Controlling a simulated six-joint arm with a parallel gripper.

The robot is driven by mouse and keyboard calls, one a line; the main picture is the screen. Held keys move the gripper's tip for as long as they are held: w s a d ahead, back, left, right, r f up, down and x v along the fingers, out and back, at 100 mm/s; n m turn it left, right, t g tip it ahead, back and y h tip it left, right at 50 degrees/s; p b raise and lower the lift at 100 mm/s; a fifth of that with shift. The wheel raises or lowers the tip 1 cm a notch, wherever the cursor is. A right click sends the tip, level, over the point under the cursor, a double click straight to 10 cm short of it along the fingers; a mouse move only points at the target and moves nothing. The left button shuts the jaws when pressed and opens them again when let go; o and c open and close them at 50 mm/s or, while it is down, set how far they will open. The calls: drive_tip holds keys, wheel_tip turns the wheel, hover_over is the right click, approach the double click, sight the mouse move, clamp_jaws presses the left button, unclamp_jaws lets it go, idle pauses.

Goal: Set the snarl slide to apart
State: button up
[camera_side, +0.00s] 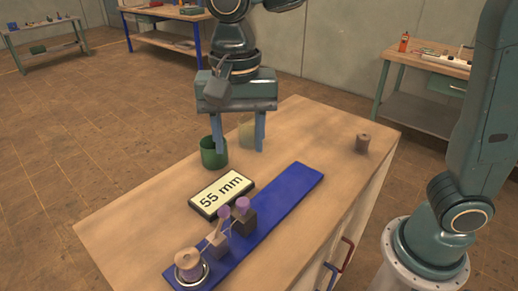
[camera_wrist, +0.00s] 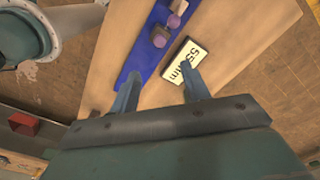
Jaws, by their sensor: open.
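The snarl slide appears to be the blue rail (camera_side: 290,192) on the bench, also in the wrist view (camera_wrist: 136,62). Two blocks with purple knobs stand close together toward its near end: a dark block (camera_side: 243,222) and a paler block (camera_side: 217,243). Thin, light strands seem to run between them. A wound spool (camera_side: 188,262) sits in a round holder at the rail's near end. Purple knobs (camera_wrist: 159,37) show at the top of the wrist view. My gripper (camera_side: 239,146) is open and empty above the bench, behind the sign; its fingers (camera_wrist: 160,76) are spread.
A sign reading "55 mm" (camera_side: 222,193) lies beside the rail. A green cup (camera_side: 213,153) and a pale translucent cup (camera_side: 246,133) stand near my fingers. The bench's front left (camera_side: 125,222) is clear.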

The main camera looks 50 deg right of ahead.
sight(243, 202)
wheel_tip(243, 202, down, 14)
drive_tip(key=shift+r, duration=0.15)
idle(0.7)
clamp_jaws()
